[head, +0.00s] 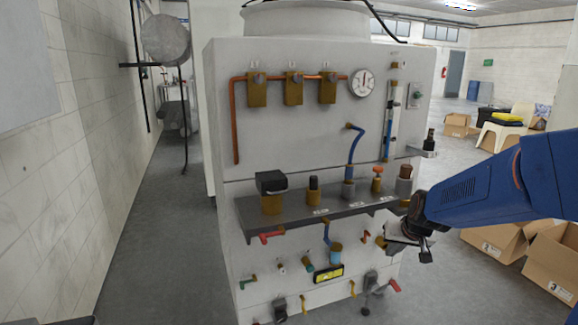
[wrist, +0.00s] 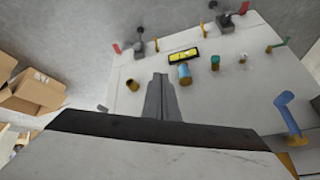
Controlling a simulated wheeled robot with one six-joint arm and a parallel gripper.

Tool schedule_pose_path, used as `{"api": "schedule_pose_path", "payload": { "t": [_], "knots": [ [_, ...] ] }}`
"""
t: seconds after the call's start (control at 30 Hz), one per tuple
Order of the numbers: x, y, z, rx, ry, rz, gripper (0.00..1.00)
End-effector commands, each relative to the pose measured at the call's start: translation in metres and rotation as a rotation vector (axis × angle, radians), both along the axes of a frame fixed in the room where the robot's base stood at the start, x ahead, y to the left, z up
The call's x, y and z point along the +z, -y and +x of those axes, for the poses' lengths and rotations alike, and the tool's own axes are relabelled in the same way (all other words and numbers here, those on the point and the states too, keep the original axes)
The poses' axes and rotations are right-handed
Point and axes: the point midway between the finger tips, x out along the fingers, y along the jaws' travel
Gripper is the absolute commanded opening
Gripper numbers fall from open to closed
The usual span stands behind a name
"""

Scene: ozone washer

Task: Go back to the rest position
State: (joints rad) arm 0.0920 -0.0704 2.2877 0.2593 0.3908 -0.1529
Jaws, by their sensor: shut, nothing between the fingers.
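My gripper (head: 427,254) is at the right of the head view, at the end of my blue arm, in front of the lower right part of the ozone washer (head: 310,130). In the wrist view my gripper (wrist: 161,80) shows its two grey fingers together, with nothing between them. The washer's white lower panel (wrist: 225,98) lies beyond the fingertips, with valves and a yellow label (wrist: 184,57). I cannot tell how far the fingertips are from the panel.
A grey shelf (head: 290,219) with valves juts from the washer's front. Cardboard boxes (head: 553,259) stand on the floor at right. A white chair (head: 503,128) is farther back. A tiled wall (head: 90,130) runs along the left, with bare floor (head: 165,250) beside it.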

Motion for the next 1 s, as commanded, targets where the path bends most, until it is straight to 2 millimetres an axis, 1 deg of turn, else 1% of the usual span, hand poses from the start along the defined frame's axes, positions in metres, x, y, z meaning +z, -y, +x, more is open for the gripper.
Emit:
{"api": "schedule_pose_path", "payload": {
  "t": [0.03,0.2,0.47,0.5,0.77,0.8,0.9,1.0],
  "knots": [
    [0.010,-0.004,-0.014,0.012,0.001,-0.003,0.00],
    [0.033,-0.016,-0.064,0.045,-0.018,-0.012,0.00],
    [0.056,-0.028,-0.143,0.086,-0.050,-0.034,0.00],
    [0.058,-0.029,-0.156,0.091,-0.055,-0.038,0.00],
    [0.067,-0.032,-0.235,0.117,-0.086,-0.072,0.00],
    [0.067,-0.032,-0.247,0.121,-0.092,-0.078,0.00],
    [0.066,-0.031,-0.276,0.124,-0.104,-0.091,0.00],
    [0.064,-0.029,-0.300,0.126,-0.116,-0.106,0.00]
  ]
}}
